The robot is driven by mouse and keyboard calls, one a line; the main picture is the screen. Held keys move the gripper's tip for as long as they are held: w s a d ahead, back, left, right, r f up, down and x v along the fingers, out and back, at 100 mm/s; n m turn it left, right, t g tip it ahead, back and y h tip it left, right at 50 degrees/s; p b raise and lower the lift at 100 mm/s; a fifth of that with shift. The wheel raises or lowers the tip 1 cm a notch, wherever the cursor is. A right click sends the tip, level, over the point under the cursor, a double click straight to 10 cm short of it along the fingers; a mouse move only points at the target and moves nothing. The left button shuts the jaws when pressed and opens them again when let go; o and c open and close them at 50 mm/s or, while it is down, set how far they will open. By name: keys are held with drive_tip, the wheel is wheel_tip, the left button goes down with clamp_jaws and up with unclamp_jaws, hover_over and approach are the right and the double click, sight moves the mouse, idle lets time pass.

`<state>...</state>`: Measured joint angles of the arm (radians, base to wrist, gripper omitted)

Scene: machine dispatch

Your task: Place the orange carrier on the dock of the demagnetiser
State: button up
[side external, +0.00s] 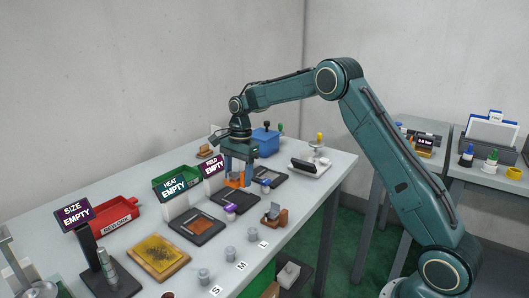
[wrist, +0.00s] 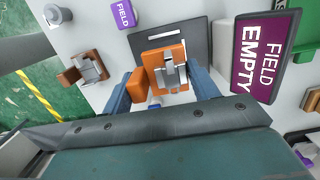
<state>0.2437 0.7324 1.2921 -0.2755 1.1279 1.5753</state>
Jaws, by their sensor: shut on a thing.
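The orange carrier (wrist: 152,57), with a grey metal part on it, sits between the fingers of my gripper (wrist: 160,92). My gripper is shut on it; in the side view my gripper (side external: 239,172) points down, with the orange carrier (side external: 233,182) low between its fingers. The demagnetiser's dock (wrist: 196,36) is a dark plate beside the purple FIELD EMPTY sign (wrist: 264,52). In the side view, the dock (side external: 240,204) is under and in front of the carrier. The carrier overlaps the dock in the wrist view; I cannot tell whether they touch.
The FIELD sign (side external: 214,166) stands close to my gripper's left. The HEAT station's dark tray (side external: 197,227) is nearer the camera. A brown holder with a metal part (side external: 273,215) stands near the table's front edge. A blue bin (side external: 265,141) is behind, and another dark plate (side external: 270,178) lies right.

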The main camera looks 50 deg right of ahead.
sight(240, 199)
drive_tip(key=shift+f, duration=2.65)
drive_tip(key=shift+f, duration=0.3)
drive_tip(key=shift+f, duration=0.15)
drive_tip(key=o, duration=1.1)
drive_tip(key=shift+s+f, duration=0.1)
drive_tip(key=shift+f, duration=0.05)
drive_tip(key=shift+c, duration=0.2)
drive_tip(key=shift+r, duration=0.65)
drive_tip(key=r, duration=0.3)
drive_tip(key=d+r, duration=0.1)
drive_tip(key=r, duration=0.7)
drive_tip(key=shift+d, duration=0.2)
drive_tip(key=shift+r, duration=0.45)
